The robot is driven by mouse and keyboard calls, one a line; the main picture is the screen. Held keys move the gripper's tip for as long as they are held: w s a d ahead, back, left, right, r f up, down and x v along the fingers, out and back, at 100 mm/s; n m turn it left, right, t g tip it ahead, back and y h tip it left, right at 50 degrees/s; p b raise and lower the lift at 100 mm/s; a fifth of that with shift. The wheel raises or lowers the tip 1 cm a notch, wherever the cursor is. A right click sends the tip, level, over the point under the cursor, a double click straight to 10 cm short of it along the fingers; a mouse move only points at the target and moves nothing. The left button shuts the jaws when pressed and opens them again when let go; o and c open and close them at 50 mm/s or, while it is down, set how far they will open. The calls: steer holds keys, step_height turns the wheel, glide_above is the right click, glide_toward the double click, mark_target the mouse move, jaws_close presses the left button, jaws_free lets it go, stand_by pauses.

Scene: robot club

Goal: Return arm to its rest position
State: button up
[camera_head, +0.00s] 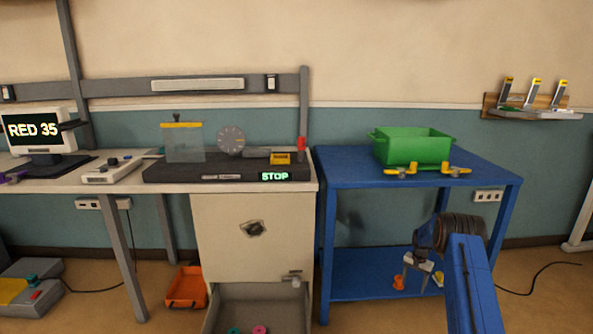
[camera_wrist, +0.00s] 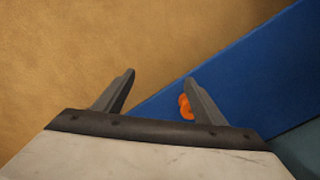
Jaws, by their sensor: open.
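My gripper (camera_head: 418,267) is at the lower right in the head view, at the end of my blue arm, in front of the blue table's lower shelf. In the wrist view my gripper (camera_wrist: 158,92) has its two grey fingers spread apart with nothing between them. Behind the right finger an orange piece (camera_wrist: 185,106) shows in part, on the blue shelf (camera_wrist: 240,75). In the head view the orange piece (camera_head: 398,283) sits just left of my gripper. A small yellow piece (camera_head: 438,278) is to its right, partly hidden by my arm.
The blue table (camera_head: 345,165) carries a green bin (camera_head: 413,147) with yellow pieces at its front. Left of it is a workbench (camera_head: 240,186) with an open drawer (camera_head: 258,305) below. An orange tray (camera_head: 187,287) lies on the floor. Floor in front of the table is clear.

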steer(key=s+a+r+n+t, duration=0.1)
steer(key=s+a+r, duration=0.25)
steer(key=r, duration=0.85)
steer(key=s+a+r+n, duration=0.15)
steer(key=a+r, duration=0.25)
steer(key=r, duration=0.8)
steer(key=s+a+r+n+t, duration=0.1)
steer(key=s+a+r, duration=0.4)
steer(key=s+r, duration=0.45)
steer(key=s+a+r+n, duration=0.1)
steer(key=s+a+r, duration=0.3)
steer(key=s+r, duration=0.55)
steer(key=s+a+r+n, duration=0.1)
steer(key=s+a+r, duration=0.25)
steer(key=s, duration=0.35)
steer(key=s+a+r+t, duration=0.1)
steer(key=s+a+r, duration=0.1)
steer(key=s+r, duration=0.35)
steer(key=s+a+r+n, duration=0.1)
steer(key=s+a+r, duration=0.15)
steer(key=s, duration=0.65)
steer(key=s+a+f+n+t, duration=0.1)
steer(key=s+f, duration=0.1)
steer(key=s, duration=0.9)
steer(key=s+a+f+n, duration=0.1)
steer(key=s+a+f, duration=0.1)
steer(key=s, duration=0.9)
steer(key=shift+s+f+t, duration=0.15)
steer(key=shift+f+t, duration=0.25)
